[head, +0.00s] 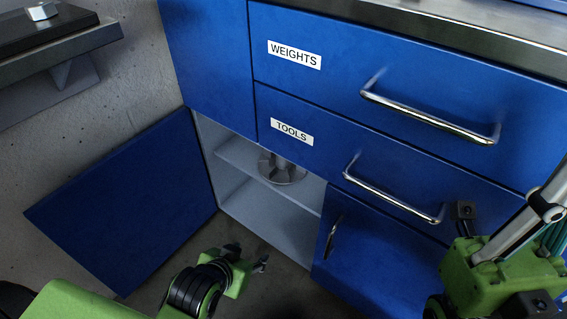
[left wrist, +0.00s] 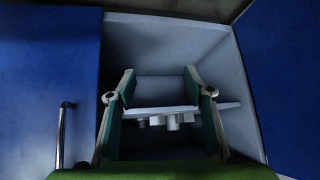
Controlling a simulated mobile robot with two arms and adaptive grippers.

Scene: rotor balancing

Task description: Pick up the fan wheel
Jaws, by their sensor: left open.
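The grey fan wheel (head: 284,176) sits on the shelf inside the open lower cabinet; its upper part is hidden by the cabinet front above. In the left wrist view, which looks upside down, the fan wheel (left wrist: 172,123) shows between my finger tips at the shelf, farther in. My left gripper (head: 247,257) is open and empty, in front of the cabinet opening and below the shelf in the head view. Its two fingers frame the opening in the left wrist view (left wrist: 160,94). Part of my right gripper or arm (head: 500,265) shows at the lower right; its jaws are unclear.
The cabinet shelf (head: 240,158) is otherwise bare where visible. An open blue door (head: 130,205) stands on the left; a shut door (head: 375,255) with a handle is on the right. Drawers labelled WEIGHTS (head: 400,70) and TOOLS (head: 340,140) are shut above, with protruding handles.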

